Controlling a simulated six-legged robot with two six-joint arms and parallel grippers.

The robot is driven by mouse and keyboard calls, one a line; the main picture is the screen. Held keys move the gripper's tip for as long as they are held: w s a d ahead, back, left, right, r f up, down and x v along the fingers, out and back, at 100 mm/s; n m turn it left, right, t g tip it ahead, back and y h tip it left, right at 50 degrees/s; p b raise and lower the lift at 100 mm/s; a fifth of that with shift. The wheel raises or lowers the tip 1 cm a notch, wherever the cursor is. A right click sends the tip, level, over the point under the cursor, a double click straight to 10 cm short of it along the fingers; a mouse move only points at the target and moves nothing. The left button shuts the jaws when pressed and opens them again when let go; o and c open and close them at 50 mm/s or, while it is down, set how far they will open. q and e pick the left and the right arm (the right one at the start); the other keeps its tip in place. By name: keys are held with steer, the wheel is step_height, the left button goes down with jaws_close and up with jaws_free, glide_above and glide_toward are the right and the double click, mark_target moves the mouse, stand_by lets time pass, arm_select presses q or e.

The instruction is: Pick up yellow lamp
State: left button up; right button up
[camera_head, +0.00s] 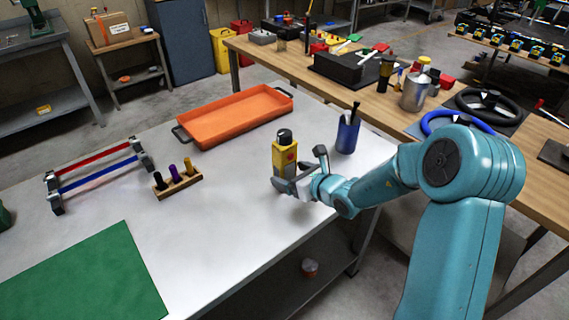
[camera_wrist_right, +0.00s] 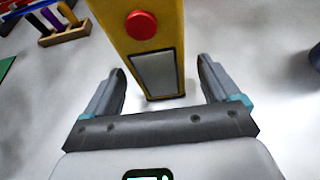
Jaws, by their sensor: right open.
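The yellow lamp (camera_head: 285,156) stands upright on the light table, with a black top and a red button on its side. In the right wrist view the yellow lamp (camera_wrist_right: 140,45) shows its red button and a pale panel. My right gripper (camera_head: 293,183) is at the lamp's lower part. In the right wrist view the open fingers (camera_wrist_right: 160,82) are on either side of the lamp's base, with gaps visible to both fingers. The lamp's top is out of the wrist view. My left gripper is not in view.
An orange tray (camera_head: 235,117) lies behind the lamp. A blue cup (camera_head: 347,135) with tools stands close to its right. A wooden holder (camera_head: 178,185) with small coloured pegs and a red and blue rack (camera_head: 100,172) are to the left. A green mat (camera_head: 85,275) lies front left.

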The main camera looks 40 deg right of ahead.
mark_target(290, 174)
steer(key=x, duration=0.3)
steer(key=shift+w+a+f, duration=0.1)
steer(key=shift+w+f, duration=0.05)
steer(key=shift+w, duration=0.05)
steer(key=shift+s, duration=0.1)
